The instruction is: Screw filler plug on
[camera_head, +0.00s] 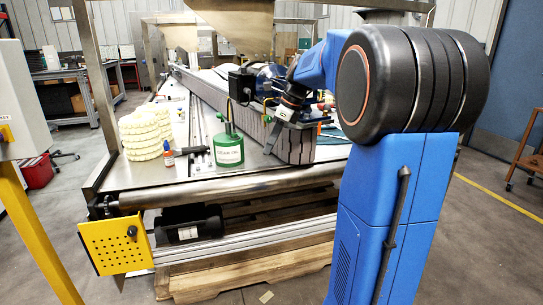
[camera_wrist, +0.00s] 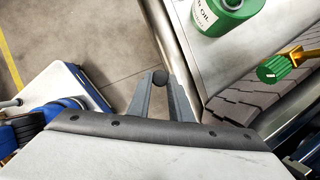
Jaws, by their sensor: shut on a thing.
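My gripper (camera_wrist: 161,88) is shut on a small dark round piece, which looks like the filler plug (camera_wrist: 160,76), held at its fingertips. The plug cannot be made out there. In the wrist view the plug is over the floor side of the metal table edge, apart from other things. A green ribbed cap on a brass fitting (camera_wrist: 272,69) shows at the right. I cannot make out a filler opening.
The gear oil can also shows at the top of the wrist view (camera_wrist: 224,14). On the metal table stand stacked cream-coloured rings (camera_head: 144,135), a small orange-labelled bottle (camera_head: 168,153) and a dark tool (camera_head: 195,150). The dark belt (camera_head: 296,148) lies close to my gripper.

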